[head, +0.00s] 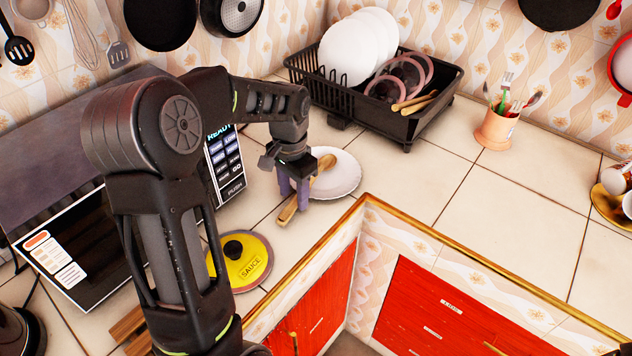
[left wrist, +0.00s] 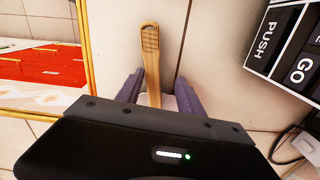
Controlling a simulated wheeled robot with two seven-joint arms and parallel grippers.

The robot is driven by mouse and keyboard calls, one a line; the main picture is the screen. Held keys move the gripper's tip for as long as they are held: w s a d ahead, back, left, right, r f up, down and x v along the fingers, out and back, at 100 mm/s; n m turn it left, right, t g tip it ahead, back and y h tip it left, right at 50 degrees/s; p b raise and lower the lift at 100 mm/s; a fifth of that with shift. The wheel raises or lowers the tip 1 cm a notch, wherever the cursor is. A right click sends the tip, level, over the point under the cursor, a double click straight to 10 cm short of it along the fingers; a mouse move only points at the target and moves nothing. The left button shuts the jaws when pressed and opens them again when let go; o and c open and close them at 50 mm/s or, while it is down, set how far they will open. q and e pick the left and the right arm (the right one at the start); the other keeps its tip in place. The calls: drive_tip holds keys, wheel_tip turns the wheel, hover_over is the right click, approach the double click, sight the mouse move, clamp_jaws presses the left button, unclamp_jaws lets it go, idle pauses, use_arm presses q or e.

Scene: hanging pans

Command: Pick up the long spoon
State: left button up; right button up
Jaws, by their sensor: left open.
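A long wooden spoon (head: 288,210) lies across a white plate (head: 343,176) on the counter, its handle reaching over the plate's edge toward the front left. My left gripper (head: 293,202) is open, pointing down over the spoon. In the left wrist view, the spoon's ridged handle (left wrist: 151,60) runs between the two purple fingers (left wrist: 157,92), with a gap on each side. The spoon's other end is hidden there by the gripper body.
A microwave (head: 225,165) stands left of the plate, and a yellow sauce lid (head: 243,262) lies in front. A black dish rack (head: 436,112) with plates stands behind. An orange utensil cup (head: 497,130) is farther right. The counter's middle right is clear.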

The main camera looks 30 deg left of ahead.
use_arm(q)
drive_tip(key=shift+c, duration=0.6)
clamp_jaws()
